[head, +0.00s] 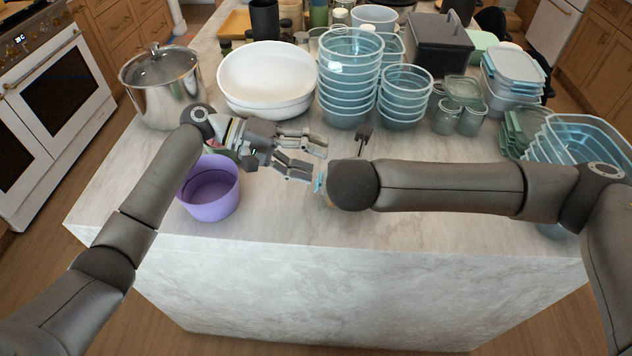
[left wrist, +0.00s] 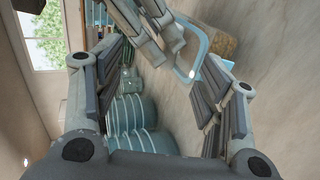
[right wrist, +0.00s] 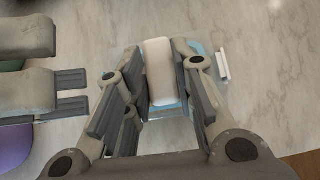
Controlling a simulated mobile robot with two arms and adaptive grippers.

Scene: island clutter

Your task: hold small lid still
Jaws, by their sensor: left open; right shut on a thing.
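The small lid (left wrist: 183,66), clear with a light blue rim, lies on the counter between my grippers. Its blue edge shows in the head view (head: 319,183) and beside the right fingers in the right wrist view (right wrist: 202,48). My left gripper (head: 316,163) is open, its fingers pointing right toward the lid; I see no lid gripped between them. My right gripper (right wrist: 155,75) is shut on a pale block (right wrist: 160,70) over the lid. In the head view my right wrist mostly hides that gripper.
A purple bowl (head: 208,200) stands beside my left wrist, near the front edge. A white basin (head: 266,78), a steel pot (head: 165,85), stacked clear tubs (head: 349,85) and small jars (head: 446,118) stand behind. Bare marble (head: 290,220) lies in front of the grippers.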

